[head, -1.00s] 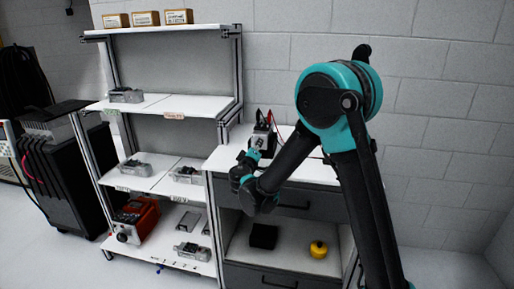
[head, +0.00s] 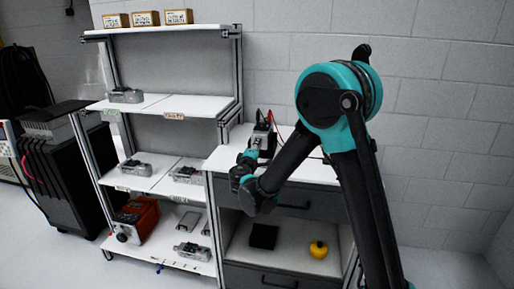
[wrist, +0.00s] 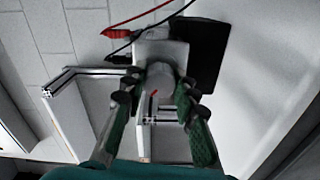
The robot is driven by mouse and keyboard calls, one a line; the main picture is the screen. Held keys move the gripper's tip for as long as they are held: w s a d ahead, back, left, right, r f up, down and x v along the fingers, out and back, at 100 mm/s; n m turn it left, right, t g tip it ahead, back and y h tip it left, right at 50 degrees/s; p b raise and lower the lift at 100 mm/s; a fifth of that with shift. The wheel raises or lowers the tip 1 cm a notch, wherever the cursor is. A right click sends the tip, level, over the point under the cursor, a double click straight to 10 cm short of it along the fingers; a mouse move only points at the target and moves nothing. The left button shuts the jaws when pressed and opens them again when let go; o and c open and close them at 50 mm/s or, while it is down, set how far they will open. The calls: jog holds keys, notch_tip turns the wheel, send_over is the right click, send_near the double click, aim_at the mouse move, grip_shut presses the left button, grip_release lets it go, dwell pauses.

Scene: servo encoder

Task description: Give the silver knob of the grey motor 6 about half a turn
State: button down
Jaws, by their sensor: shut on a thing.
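A grey motor (head: 265,136) stands on the white bench top with red and black leads at its back. In the wrist view its pale housing (wrist: 170,49) is at the top middle. Its silver knob (wrist: 159,74) points toward my wrist camera and carries a small red mark. My gripper (wrist: 155,92) has a finger on each side of the knob and is shut on it. In the head view my gripper (head: 254,151) is small and partly covers the motor's front. I cannot read a number on the motor.
A white shelf unit (head: 165,110) with several grey devices stands left of the bench. A red device (head: 136,219) sits on its bottom shelf. A dark block (head: 263,237) and a yellow object (head: 318,249) lie in the bench's open bay. A dark panel (wrist: 203,50) is beside the motor.

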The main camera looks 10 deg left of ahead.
jog(key=c, duration=1.2)
grip_release()
jog(key=shift+o, duration=0.2)
jog(key=s, duration=1.2)
jog(key=s+d+f+m+g+h, duration=0.15)
jog(key=d+f+m+g, duration=0.25)
jog(key=d, duration=1.1)
jog(key=d+f+m+g+h, duration=0.3)
jog(key=d+f+m+g, duration=0.1)
jog(key=d, duration=1.1)
jog(key=s+d+f+m+g+y, duration=0.2)
jog(key=s+d+f+m+g, duration=0.1)
jog(key=s, duration=0.6)
jog(key=s+d+f+m+g+y, duration=0.2)
jog(key=s+d+f+m, duration=0.3)
jog(key=s, duration=0.4)
jog(key=shift+s+d+f+g, duration=0.3)
jog(key=shift+d+g, duration=0.1)
jog(key=shift+d, duration=0.15)
